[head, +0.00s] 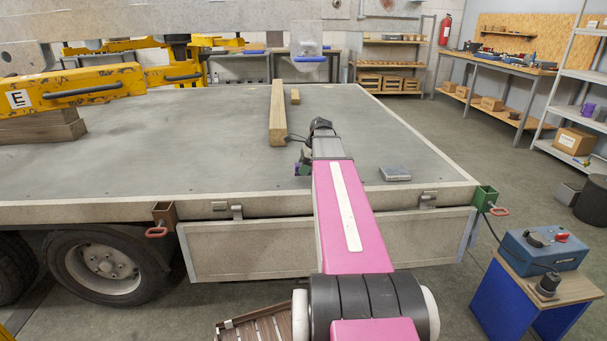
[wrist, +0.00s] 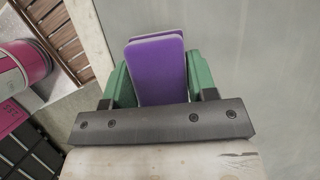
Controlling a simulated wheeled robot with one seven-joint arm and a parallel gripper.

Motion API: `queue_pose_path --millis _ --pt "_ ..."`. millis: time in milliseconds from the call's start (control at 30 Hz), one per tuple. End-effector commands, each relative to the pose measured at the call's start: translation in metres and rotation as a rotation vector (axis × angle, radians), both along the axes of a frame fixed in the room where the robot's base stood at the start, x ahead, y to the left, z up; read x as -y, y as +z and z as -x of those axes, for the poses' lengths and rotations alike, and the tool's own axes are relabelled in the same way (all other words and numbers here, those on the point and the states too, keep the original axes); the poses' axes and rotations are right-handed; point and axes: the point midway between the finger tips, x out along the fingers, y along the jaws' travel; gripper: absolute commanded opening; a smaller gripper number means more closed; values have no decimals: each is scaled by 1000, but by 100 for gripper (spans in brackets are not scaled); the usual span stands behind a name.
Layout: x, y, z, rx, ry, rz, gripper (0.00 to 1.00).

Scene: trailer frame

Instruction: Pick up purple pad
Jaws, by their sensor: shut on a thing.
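The purple pad (wrist: 158,70) is a flat block with rounded corners, filling the space between the two green fingers of my gripper (wrist: 158,85) in the wrist view. My gripper is shut on it, one finger against each side. In the head view, my gripper (head: 303,164) shows just left of my pink arm, over the grey trailer deck (head: 200,140). A small bit of purple shows there, but most of the pad is hidden. I cannot tell whether the pad touches the deck.
A wooden beam (head: 278,112) and a small wood block (head: 295,96) lie on the deck beyond my gripper. A grey block (head: 395,173) lies to the right. A yellow beam (head: 80,88) spans the left side. The deck's left-centre is bare.

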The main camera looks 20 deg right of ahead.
Motion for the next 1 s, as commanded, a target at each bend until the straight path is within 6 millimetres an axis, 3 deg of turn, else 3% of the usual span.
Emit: queue_pose_path --millis 300,500,700,1000 --pt "-47 46 49 1 3 0 28" --pt "-69 66 71 1 2 0 28" --pt "-81 76 81 0 2 0 28" --pt "-83 78 83 -1 0 0 28"
